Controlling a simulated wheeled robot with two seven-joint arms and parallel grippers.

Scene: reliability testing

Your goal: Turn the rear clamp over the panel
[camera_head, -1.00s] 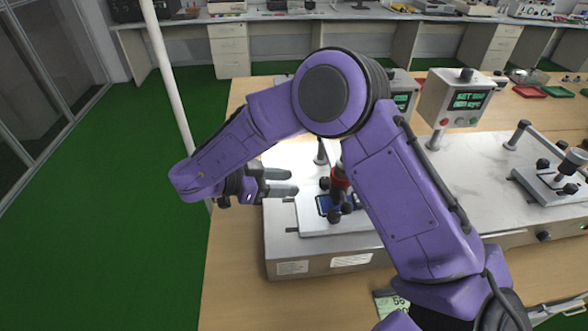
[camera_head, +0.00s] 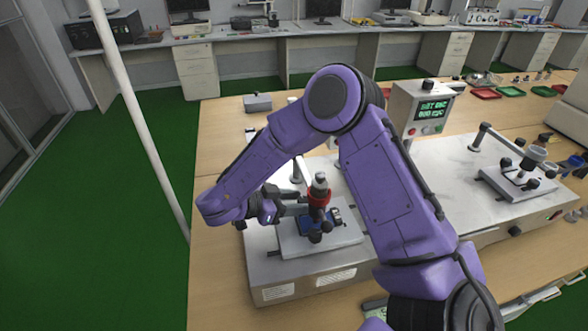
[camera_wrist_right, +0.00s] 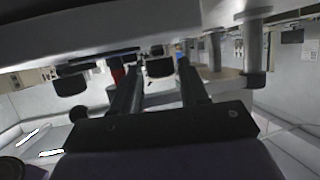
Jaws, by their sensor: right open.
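The fixture (camera_head: 285,240) is a pale plate on a grey metal box, just right of my right gripper in the head view. A small blue panel (camera_head: 306,223) lies on it, partly covered. A post with a red collar (camera_head: 318,196) stands over the panel, with dark clamp knobs (camera_head: 315,237) around it. My right gripper (camera_head: 296,203) is open beside the post, its fingers pointing at it. In the wrist view, the two dark fingers (camera_wrist_right: 160,82) are apart, with a dark knob (camera_wrist_right: 160,66) near their tips. I cannot tell which knob belongs to the rear clamp. My left gripper is not in view.
A display box (camera_head: 425,108) with green digits stands behind the fixture. A second similar fixture (camera_head: 520,180) stands to the right. Red and green trays (camera_head: 484,93) lie at the back of the wooden table. My arm hides part of the bench.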

